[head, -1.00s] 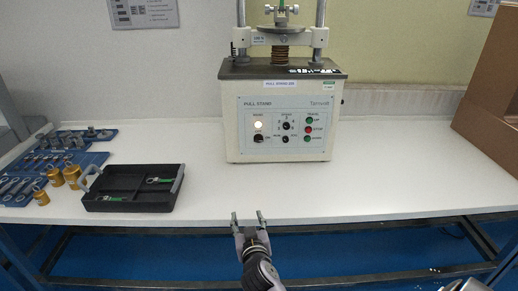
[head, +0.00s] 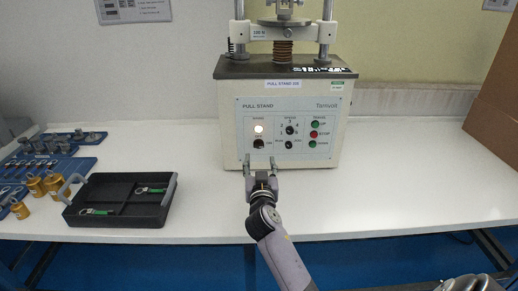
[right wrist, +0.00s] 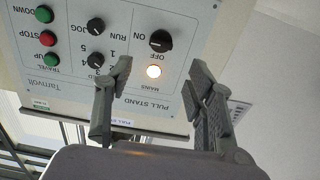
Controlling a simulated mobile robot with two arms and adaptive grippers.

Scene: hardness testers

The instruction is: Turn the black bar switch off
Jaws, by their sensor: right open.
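The pull stand (head: 280,90) has a grey front panel. The black bar switch (head: 259,144) sits at the panel's lower left, with an ON label to its right, under a glowing white lamp (head: 258,129). The right wrist view shows the panel upside down, with the switch (right wrist: 160,41) and the lit lamp (right wrist: 153,71). My right gripper (head: 261,162) is open and empty, in front of and just below the switch in the head view. Its fingers (right wrist: 160,66) are spread to either side of the lamp in the wrist view, apart from the switch. My left gripper is not in view.
Other knobs (head: 290,130) and green and red buttons (head: 314,134) are right of the switch. A black tray (head: 150,216) with small tools stands left, near blue racks (head: 62,147) and brass weights. A brown box (head: 497,105) stands at far right. The table between is clear.

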